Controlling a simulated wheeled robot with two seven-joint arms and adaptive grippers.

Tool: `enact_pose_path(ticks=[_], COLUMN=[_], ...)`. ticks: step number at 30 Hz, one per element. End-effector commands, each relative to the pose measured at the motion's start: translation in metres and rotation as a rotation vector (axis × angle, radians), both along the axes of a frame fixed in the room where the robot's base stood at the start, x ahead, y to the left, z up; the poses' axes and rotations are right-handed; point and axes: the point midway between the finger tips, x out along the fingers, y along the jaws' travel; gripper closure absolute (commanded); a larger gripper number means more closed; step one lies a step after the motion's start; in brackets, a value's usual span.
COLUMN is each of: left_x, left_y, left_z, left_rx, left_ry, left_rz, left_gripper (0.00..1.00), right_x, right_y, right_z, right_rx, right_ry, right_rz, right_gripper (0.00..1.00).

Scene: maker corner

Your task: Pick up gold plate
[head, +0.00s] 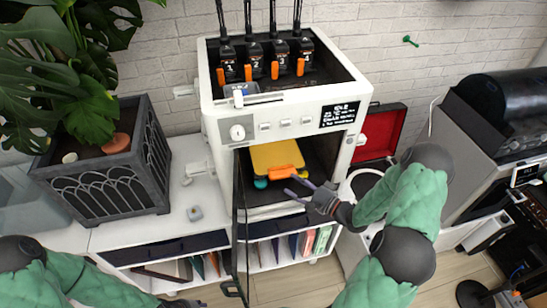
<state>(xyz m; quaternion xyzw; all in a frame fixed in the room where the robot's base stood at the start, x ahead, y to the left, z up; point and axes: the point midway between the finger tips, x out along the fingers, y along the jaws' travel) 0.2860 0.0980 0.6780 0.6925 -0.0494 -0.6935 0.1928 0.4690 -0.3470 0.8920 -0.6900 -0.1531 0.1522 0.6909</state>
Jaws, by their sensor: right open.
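The gold plate (275,156) lies inside the open white printer (222,116), towards the back of its chamber. An orange piece (284,172) is at its front edge, and a teal bit (261,183) shows under its front left. My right gripper (297,187) is open and empty at the front right of the chamber, just in front of the orange piece. I cannot tell whether a fingertip touches it. My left arm comes in at the lower left. Only a dark bit of my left gripper (182,303) shows at the bottom edge, and its jaws cannot be made out.
The printer's dark glass door (240,220) hangs open on the left of the chamber. A dark planter (105,180) and a small grey item (195,213) are on the white cabinet to the left.

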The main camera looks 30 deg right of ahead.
Motion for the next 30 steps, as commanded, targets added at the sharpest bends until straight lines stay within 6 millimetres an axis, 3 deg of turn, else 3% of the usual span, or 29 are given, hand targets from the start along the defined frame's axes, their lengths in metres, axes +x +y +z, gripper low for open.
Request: enact_pose_path(ticks=[3, 11, 21, 30], left_x=[0.0, 0.0, 0.0, 0.0], left_y=[0.0, 0.0, 0.0, 0.0], left_z=[-0.005, -0.008, -0.021, -0.021], left_rx=[0.0, 0.0, 0.0, 0.0], left_ry=[0.0, -0.001, -0.001, -0.001], left_rz=[0.0, 0.0, 0.0, 0.0], left_gripper=[0.6, 0.6, 0.6, 0.6], right_x=[0.016, 0.031, 0.066, 0.071], right_y=[0.008, 0.017, 0.04, 0.042], right_z=[-0.001, 0.0, 0.002, 0.003], right_rx=[0.0, -0.001, -0.002, 0.0], right_ry=[-0.001, 0.0, -0.001, 0.001], right_rz=[0.002, 0.001, 0.001, -0.002], right_gripper=[0.42, 0.42, 0.42, 0.42])
